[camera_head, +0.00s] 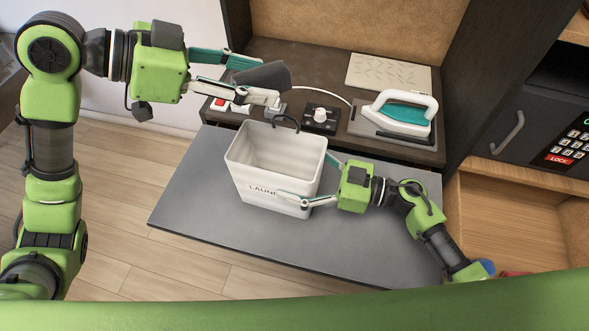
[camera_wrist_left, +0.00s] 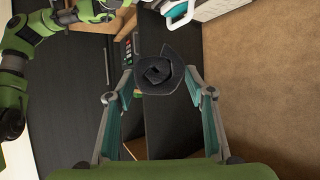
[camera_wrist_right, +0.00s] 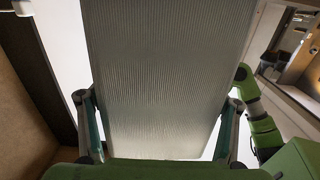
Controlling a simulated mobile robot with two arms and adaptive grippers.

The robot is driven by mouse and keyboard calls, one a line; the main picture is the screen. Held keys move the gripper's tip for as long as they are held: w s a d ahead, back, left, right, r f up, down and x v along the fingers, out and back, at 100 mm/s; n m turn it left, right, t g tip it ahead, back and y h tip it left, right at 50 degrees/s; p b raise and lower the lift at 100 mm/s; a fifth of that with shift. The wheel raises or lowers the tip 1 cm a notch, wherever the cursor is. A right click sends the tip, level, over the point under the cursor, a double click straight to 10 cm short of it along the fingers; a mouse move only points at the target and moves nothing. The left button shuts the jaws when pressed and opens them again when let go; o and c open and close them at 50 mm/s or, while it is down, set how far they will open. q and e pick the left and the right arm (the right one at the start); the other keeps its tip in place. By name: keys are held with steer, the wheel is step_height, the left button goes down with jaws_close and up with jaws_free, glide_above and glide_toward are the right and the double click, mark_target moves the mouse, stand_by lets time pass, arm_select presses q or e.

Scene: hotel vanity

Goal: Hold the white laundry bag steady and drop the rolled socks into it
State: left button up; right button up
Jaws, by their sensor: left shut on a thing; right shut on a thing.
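The white laundry bag (camera_head: 262,187) stands upright and open-topped on the grey surface, with dark lettering on its front and a dark hook at its back rim. My right gripper (camera_head: 318,182) is shut on the bag's right side; the bag's ribbed wall (camera_wrist_right: 160,80) fills the right wrist view. The dark grey rolled socks (camera_head: 262,77) are held by my left gripper (camera_head: 268,84), above and behind the bag's back rim, not over its opening. In the left wrist view the roll's spiral end (camera_wrist_left: 162,72) shows between the fingers. The bag's inside looks empty where visible.
A white and teal iron (camera_head: 400,112) rests on a grey pad at the back right. A black box with a white knob (camera_head: 321,118) and a power strip with a red switch (camera_head: 220,104) stand behind the bag. The grey surface (camera_head: 200,205) is clear left of the bag.

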arm_select(q)
steer(key=shift+a+f, duration=0.1)
steer(key=shift+f, duration=2.95)
arm_select(e)
steer(key=shift+d, duration=0.1)
steer(key=shift+c, duration=0.2)
arm_select(q)
steer(key=o, duration=1.1)
steer(key=v, duration=1.2)
steer(key=shift+w, duration=0.1)
